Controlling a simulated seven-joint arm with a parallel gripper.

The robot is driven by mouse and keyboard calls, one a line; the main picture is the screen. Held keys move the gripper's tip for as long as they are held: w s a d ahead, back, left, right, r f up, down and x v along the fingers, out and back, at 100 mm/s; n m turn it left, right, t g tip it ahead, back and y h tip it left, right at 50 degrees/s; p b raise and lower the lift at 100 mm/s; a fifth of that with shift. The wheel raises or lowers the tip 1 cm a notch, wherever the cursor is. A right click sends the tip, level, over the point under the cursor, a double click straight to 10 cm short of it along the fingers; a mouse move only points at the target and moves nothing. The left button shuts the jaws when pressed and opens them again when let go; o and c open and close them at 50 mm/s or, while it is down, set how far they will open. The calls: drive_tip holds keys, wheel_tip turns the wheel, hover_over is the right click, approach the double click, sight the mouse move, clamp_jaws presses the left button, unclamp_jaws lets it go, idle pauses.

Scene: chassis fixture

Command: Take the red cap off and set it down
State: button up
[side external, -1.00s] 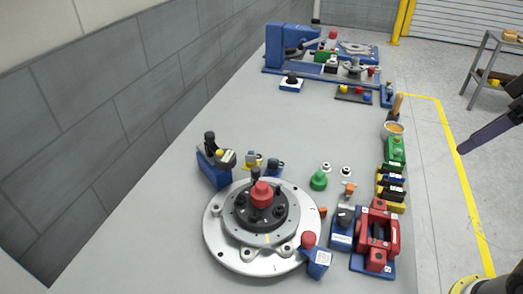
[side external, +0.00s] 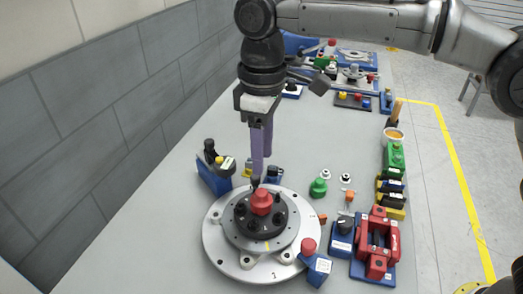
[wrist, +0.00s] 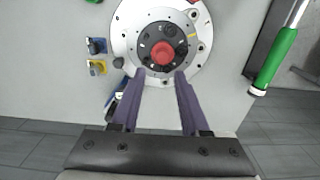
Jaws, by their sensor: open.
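The red cap (side external: 261,203) sits on the black hub (side external: 244,217) at the middle of the round silver fixture (side external: 222,252). In the wrist view the red cap (wrist: 163,53) lies just beyond the fingertips, centred between them. My gripper (side external: 260,175) has two purple fingers pointing down, above and slightly behind the cap in the side view. In the wrist view my gripper (wrist: 163,75) is open with nothing between its fingers. I cannot tell the exact height of the fingertips over the cap.
A blue block with a red knob (side external: 315,262) stands at the fixture's front right. A red clamp on a blue base (side external: 378,243) and a green knob (side external: 318,187) are to the right. A blue block with a black knob (side external: 214,172) stands behind left. Bare table lies at left front.

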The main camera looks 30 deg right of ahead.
sight(261, 192)
drive_tip(key=shift+s+a+f, duration=0.15)
drive_tip(key=shift+a, duration=0.1)
drive_tip(key=shift+f, duration=3.85)
clamp_jaws()
drive_tip(key=shift+r, duration=0.25)
drive_tip(key=shift+r, duration=2.3)
